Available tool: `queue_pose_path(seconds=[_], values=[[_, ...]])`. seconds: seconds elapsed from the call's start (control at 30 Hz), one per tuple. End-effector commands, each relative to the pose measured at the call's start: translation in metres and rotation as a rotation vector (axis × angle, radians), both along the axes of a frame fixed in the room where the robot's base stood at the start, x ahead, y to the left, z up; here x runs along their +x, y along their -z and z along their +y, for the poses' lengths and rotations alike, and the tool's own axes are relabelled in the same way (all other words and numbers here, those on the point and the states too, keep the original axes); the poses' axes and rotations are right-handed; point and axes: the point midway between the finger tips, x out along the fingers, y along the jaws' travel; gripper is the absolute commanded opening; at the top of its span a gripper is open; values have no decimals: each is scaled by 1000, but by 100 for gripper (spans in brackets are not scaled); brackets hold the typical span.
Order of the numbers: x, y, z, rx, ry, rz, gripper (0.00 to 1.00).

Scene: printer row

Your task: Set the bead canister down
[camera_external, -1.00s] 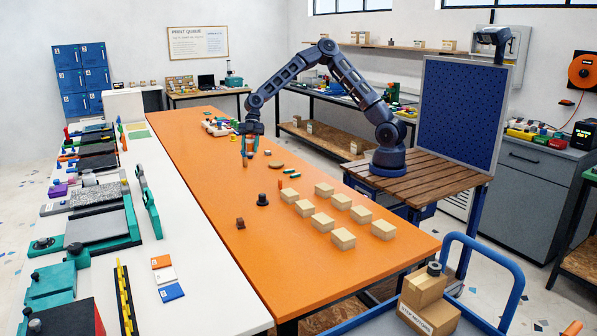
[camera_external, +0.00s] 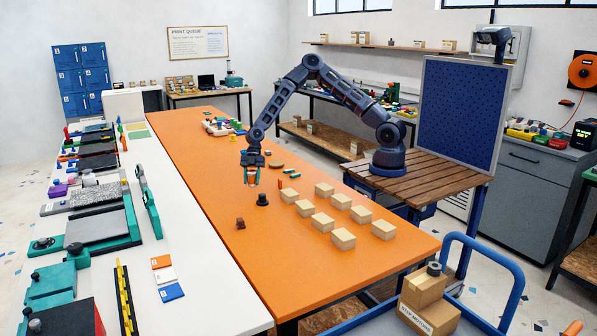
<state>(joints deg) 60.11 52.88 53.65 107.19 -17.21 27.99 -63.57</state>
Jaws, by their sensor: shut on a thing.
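My gripper (camera_external: 251,182) is over the orange table (camera_external: 210,185), pointing down with its teal fingers around a small thing, which I take to be the bead canister. The fingers mostly hide it, and its shape and colour are too small to make out. The gripper is low, just behind and left of a black round piece (camera_external: 262,200). I cannot tell whether the held thing touches the table top.
Several tan boxes (camera_external: 342,238) are to the right. A tan disc (camera_external: 276,166) and a small orange-brown piece (camera_external: 282,184) lie close by. The table is bare left of the gripper and at its near end.

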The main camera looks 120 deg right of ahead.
Motion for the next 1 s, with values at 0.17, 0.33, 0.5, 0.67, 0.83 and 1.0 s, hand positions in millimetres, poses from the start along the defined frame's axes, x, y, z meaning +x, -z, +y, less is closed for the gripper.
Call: queue_pose_path(seconds=[0.17, 0.33, 0.5, 0.67, 0.83, 1.0], values=[[0, 12, 0, 0, -1, 1, 18], [0, 36, 1, 1, 0, 2, 18], [0, 44, 0, 0, 1, -1, 18], [0, 44, 0, 0, 1, -1, 18], [0, 46, 0, 0, 1, -1, 50], [0, 46, 0, 0, 0, 0, 64]])
